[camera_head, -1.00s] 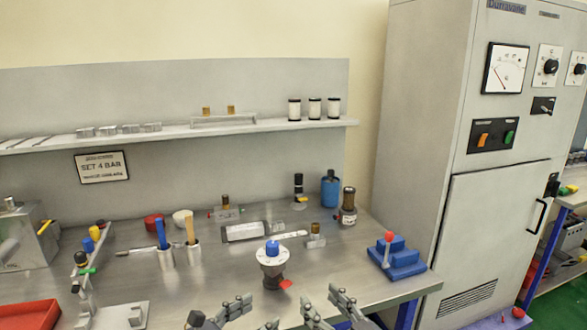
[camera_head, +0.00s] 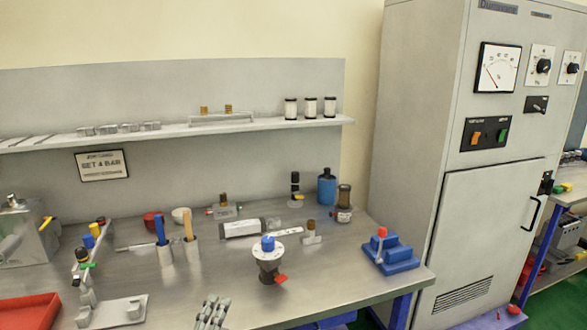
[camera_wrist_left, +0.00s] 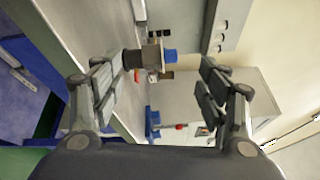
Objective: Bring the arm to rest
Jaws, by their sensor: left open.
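My left gripper (camera_head: 210,312) shows only in part at the bottom edge of the head view, in front of the bench. In the left wrist view, my left gripper (camera_wrist_left: 165,100) has its fingers wide apart with nothing between them. Beyond the fingers there stands a dark fitting with a white flange and blue top (camera_head: 268,258), which also shows in the wrist view (camera_wrist_left: 150,57). The fingers look clear of it. My right gripper is out of view.
The bench (camera_head: 340,275) carries cups with tools (camera_head: 165,253), a red tray (camera_head: 28,313) at the left, a blue block with a red-knobbed lever (camera_head: 398,256) at the right, and several fittings. A shelf (camera_head: 170,131) runs behind; a tall cabinet (camera_head: 440,150) stands at the right.

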